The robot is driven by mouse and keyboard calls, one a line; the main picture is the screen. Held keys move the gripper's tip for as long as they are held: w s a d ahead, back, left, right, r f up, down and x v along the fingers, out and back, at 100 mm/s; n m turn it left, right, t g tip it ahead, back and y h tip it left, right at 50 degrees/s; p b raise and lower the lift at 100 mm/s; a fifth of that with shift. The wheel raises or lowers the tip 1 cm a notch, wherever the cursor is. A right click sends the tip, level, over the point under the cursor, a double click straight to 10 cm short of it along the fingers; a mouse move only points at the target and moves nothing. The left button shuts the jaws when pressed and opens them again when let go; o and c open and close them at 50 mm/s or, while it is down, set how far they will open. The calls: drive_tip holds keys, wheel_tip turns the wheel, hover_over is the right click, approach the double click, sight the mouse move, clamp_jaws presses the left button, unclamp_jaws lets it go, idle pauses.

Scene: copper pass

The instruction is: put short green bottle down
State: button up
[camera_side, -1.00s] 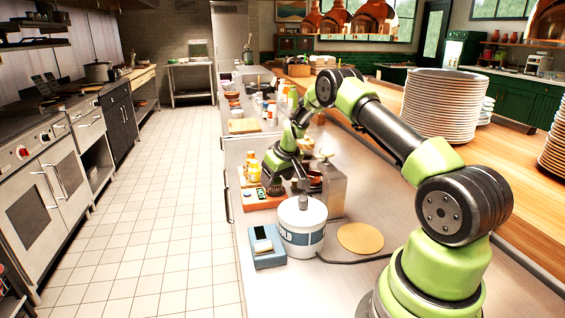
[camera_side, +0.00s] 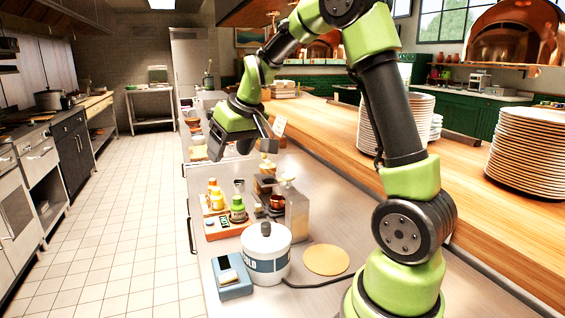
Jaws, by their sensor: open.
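My gripper (camera_side: 242,150) is open and empty, raised above and behind the tray, clear of the bottles. Its black fingers are spread apart.
Plate stacks (camera_side: 530,150) stand on the wooden shelf.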

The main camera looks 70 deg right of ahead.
drive_tip(key=s+a+r+t+y, duration=0.1)
drive_tip(key=s+a+r, duration=0.5)
drive_tip(key=s+a, duration=0.4)
drive_tip(key=s+a+y, duration=0.1)
drive_tip(key=s+a, duration=0.5)
drive_tip(key=s, duration=0.3)
drive_tip(key=shift+s+f+t+y, duration=0.2)
drive_tip(key=shift+f+t+y, duration=0.05)
drive_tip(key=shift+t+y, duration=0.15)
